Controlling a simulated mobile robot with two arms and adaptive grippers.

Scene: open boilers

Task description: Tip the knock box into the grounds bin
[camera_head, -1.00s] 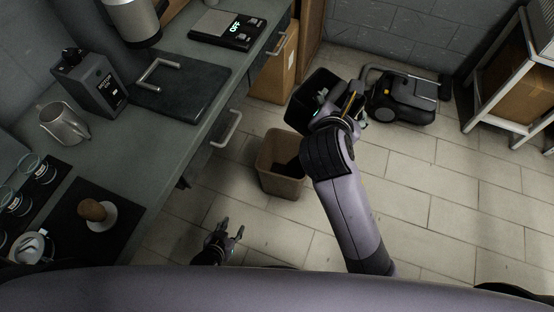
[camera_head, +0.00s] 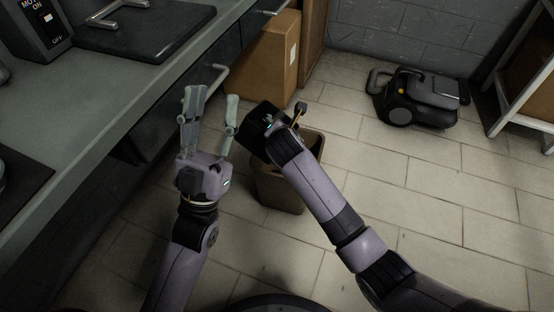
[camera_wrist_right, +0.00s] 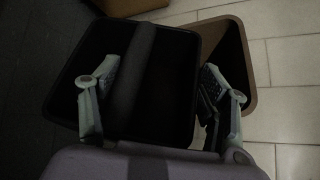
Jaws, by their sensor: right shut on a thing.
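The black knock box (camera_head: 257,130) is in my right gripper (camera_head: 274,124), at the upper left of the grounds bin's opening. In the right wrist view the knock box (camera_wrist_right: 175,85) is an open dark box with a thick bar across it. My right gripper (camera_wrist_right: 160,78) is shut on it, and its inside is too dark to tell the contents. The brown grounds bin (camera_head: 275,192) stands on the floor, partly hidden by my right arm; its rim also shows behind the box in the right wrist view (camera_wrist_right: 240,65). My left gripper (camera_head: 212,103) is open and empty, left of the box.
The counter (camera_head: 120,95) with a drawer handle (camera_head: 212,83) runs along the left. A cardboard box (camera_head: 265,62) stands behind the bin. A black vacuum-like machine (camera_head: 420,97) is on the floor at the right, near a shelf (camera_head: 510,90). Tiled floor between is clear.

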